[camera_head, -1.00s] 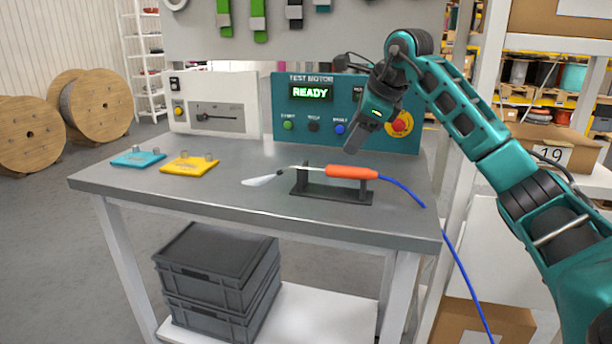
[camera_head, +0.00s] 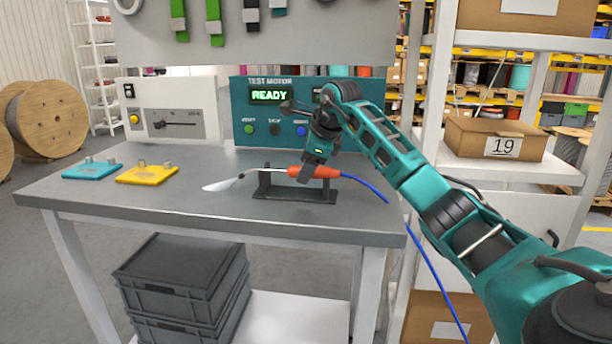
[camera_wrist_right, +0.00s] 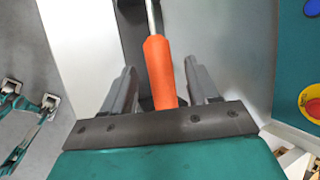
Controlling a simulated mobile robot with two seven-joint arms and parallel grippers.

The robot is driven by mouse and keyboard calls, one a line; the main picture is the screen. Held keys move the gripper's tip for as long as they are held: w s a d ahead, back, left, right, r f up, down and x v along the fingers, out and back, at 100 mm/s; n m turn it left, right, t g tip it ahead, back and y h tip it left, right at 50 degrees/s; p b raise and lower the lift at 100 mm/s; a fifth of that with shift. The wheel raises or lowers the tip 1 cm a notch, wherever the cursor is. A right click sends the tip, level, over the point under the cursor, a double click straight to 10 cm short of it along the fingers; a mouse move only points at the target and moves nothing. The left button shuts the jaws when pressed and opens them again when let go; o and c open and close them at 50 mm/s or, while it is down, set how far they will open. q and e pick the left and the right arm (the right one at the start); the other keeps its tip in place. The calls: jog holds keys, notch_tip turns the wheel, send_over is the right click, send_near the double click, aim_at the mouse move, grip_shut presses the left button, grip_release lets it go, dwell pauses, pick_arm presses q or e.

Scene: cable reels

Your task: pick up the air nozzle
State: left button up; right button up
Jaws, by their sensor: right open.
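The air nozzle (camera_head: 327,171) has an orange handle, a thin metal tube with a pale tip at its left end, and a blue hose at its right end. It rests on a dark stand (camera_head: 262,190) on the grey workbench. My right gripper (camera_head: 305,178) is just above and in front of the handle and hides part of it in the head view. In the right wrist view, the orange handle (camera_wrist_right: 159,72) lies between the two open fingers (camera_wrist_right: 160,85), with a gap on each side. My left gripper is not in view.
The workbench (camera_head: 180,212) also carries a blue plate (camera_head: 92,170) and a yellow plate (camera_head: 147,174) at the left. A test motor panel (camera_head: 262,125) reading READY and a white box (camera_head: 172,112) stand behind. Grey crates (camera_head: 182,280) are below. The bench's front strip is clear.

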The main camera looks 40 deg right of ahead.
jog(key=shift+w+f, duration=0.3)
jog(key=shift+f, duration=0.15)
grip_shut()
